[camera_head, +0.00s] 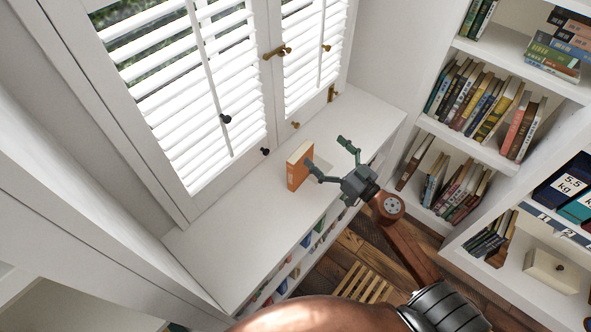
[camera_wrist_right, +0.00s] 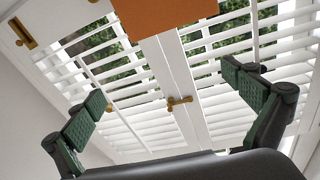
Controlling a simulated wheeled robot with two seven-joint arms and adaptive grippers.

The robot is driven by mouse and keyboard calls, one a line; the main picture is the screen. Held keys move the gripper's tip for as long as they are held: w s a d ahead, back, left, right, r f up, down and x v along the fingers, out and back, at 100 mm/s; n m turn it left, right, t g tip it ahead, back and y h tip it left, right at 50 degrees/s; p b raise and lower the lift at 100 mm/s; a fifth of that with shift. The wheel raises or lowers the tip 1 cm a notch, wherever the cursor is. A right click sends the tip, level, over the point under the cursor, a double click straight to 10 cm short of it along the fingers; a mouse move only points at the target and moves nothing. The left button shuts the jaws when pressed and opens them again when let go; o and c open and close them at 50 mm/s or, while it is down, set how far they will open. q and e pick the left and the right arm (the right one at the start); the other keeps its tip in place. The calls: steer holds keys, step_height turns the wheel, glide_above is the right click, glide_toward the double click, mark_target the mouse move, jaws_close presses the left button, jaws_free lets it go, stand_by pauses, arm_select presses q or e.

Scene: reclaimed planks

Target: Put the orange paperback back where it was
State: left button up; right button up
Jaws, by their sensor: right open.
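The orange paperback (camera_head: 297,170) stands upright on the white window ledge (camera_head: 235,245), below the shutters. Part of it shows as an orange patch (camera_wrist_right: 165,18) at the top edge of the right wrist view. My right gripper (camera_head: 326,154) is open and empty, with its fingers spread. In the head view one fingertip is close to the right side of the book; I cannot tell whether it touches. In the right wrist view the open fingers (camera_wrist_right: 165,100) have nothing between them. My left gripper is not in view.
White louvred shutters (camera_head: 205,85) with brass latches rise behind the ledge. Tall white bookshelves (camera_head: 505,90) full of books stand at the right. Shelves with items sit under the ledge. The ledge is bare on both sides of the book.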

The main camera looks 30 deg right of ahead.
mark_target(304, 156)
steer(key=a+f+n, duration=0.1)
steer(key=a+f+n+g+y+b, duration=0.1)
steer(key=f, duration=0.1)
steer(key=a+f+g, duration=0.1)
steer(key=f, duration=0.1)
steer(key=shift+w+a+n+y, duration=0.15)
steer(key=shift+w+n+y, duration=0.2)
steer(key=shift+n+y, duration=0.05)
steer(key=b+x, duration=0.1)
steer(key=x, duration=0.4)
steer(key=shift+w+a+b, duration=0.1)
steer(key=shift+a+b, duration=0.05)
steer(key=shift+b, duration=0.25)
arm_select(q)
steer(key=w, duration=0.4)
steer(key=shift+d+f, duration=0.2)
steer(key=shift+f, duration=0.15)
arm_select(e)
steer(key=shift+r, duration=0.1)
steer(key=shift+c, duration=0.4)
steer(key=c, duration=1.7)
steer(key=shift+c, duration=1.2)
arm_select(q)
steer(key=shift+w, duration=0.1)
arm_select(e)
steer(key=shift+r, duration=0.15)
